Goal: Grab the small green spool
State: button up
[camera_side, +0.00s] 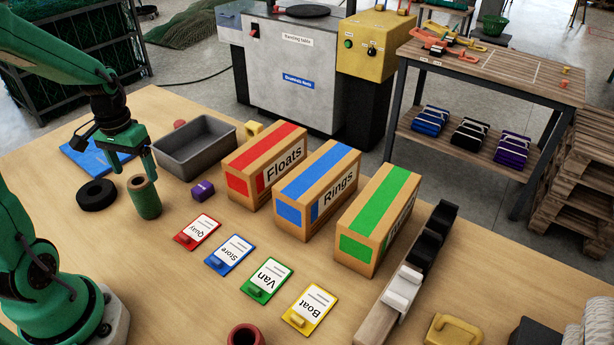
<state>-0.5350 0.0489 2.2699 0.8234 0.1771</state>
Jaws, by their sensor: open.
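The small green spool (146,199) stands upright on the wooden table at the left, with a tan top and a dark hole in its middle. My gripper (131,169) is open right above and behind the spool. One green finger hangs close to the spool's top edge. I cannot tell whether the finger touches the spool.
A grey tray (196,146) is behind. Boxes marked Floats (264,166) and Rings (316,190) stand further right. Coloured cards (197,232) lie in front.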

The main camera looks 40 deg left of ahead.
aim_at(145, 197)
jog(key=shift+f, duration=0.2)
jog(key=shift+f, duration=2.5)
jog(key=c, duration=1.1)
